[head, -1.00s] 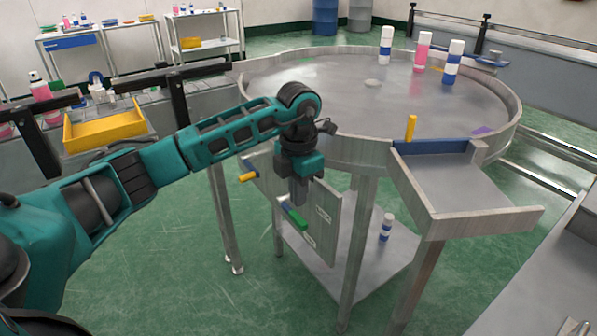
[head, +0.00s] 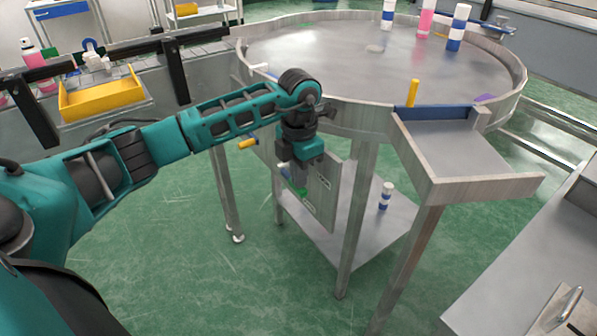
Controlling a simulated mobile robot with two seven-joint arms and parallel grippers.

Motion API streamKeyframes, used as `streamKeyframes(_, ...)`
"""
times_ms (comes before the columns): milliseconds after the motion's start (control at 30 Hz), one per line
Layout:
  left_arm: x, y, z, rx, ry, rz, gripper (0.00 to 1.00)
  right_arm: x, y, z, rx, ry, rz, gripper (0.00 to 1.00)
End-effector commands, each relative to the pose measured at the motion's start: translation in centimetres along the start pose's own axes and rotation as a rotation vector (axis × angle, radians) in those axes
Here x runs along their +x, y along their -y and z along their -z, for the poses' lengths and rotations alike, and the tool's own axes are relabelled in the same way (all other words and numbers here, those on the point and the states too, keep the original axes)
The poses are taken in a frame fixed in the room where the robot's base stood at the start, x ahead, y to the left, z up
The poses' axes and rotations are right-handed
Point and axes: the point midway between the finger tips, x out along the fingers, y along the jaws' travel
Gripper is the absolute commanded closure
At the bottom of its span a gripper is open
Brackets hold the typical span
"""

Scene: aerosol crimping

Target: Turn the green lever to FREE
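The green lever (head: 299,188) sits on a grey metal panel (head: 322,200) hung under the rim of the round table. It is partly hidden by my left gripper (head: 301,177), so its exact angle is hard to read. The gripper hangs down from my teal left arm, right at the lever. The fingers are small and dark here; I cannot tell whether they touch the lever or how far apart they are. Two small labels on the panel are too small to read. My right gripper is not in view.
The round steel table (head: 330,60) carries several cans at the back. A yellow peg (head: 412,92) stands by the side chute (head: 460,150). A yellow knob (head: 248,143) sticks out left of the panel. A can (head: 386,195) stands on the lower shelf (head: 350,235). A yellow bin (head: 100,100) is at left.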

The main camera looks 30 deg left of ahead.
Motion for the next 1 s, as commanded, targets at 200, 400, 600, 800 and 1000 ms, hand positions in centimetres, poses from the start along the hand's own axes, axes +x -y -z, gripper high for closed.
streamKeyframes(200,1.3,0.5,0.0,0.002,-0.001,0.002,1.0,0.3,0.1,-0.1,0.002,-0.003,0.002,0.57)
streamKeyframes(400,2.6,0.8,0.0,0.001,-0.001,0.001,1.0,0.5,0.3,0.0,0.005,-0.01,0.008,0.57)
streamKeyframes(600,3.8,0.8,0.0,0.0,0.0,0.001,1.0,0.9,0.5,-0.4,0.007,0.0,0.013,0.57)
streamKeyframes(800,4.6,0.8,0.0,0.0,-0.001,0.001,1.0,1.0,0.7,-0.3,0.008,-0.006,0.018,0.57)
streamKeyframes(1000,5.0,0.7,0.0,0.0,0.0,0.001,1.0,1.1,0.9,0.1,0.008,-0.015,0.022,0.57)
